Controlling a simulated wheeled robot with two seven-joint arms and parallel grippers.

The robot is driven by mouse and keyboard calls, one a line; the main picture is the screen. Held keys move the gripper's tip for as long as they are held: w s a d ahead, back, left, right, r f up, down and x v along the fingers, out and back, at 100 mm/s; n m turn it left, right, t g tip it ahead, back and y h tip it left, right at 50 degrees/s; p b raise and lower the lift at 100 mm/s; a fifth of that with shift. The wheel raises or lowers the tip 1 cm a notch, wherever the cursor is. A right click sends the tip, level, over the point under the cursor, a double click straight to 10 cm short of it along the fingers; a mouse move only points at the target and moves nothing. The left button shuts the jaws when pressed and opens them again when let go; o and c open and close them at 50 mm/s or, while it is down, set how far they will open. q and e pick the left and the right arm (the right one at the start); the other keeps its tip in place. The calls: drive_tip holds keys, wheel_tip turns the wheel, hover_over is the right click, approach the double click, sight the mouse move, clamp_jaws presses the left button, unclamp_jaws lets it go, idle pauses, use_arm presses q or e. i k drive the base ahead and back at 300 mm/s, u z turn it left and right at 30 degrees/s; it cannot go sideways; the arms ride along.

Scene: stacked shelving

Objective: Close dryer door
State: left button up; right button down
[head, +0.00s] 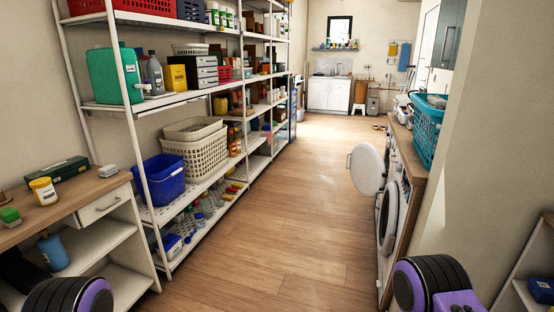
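Front-loading machines stand in a row under a wooden counter on the right in the head view. A round white door (367,170) stands swung out into the aisle, well clear of its machine. A second round white door (387,218), nearer to me, is seen almost edge-on at the machine front; I cannot tell whether it is shut or ajar. I cannot tell which machine is the dryer. Purple and black parts of my arms show at the bottom left and bottom right, but neither gripper is in view.
A teal laundry basket (427,133) sits on the counter. Tall white shelving with bins and bottles lines the left side, and a wooden-topped desk (75,205) stands at the near left. A wall edge (478,130) is close on the right. The wooden floor (290,205) between is clear.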

sight(368, 174)
drive_tip(key=z, duration=0.05)
drive_tip(key=i, duration=2.8)
drive_tip(key=z, duration=0.5)
drive_tip(key=i, duration=2.85)
drive_tip(key=z, duration=0.4)
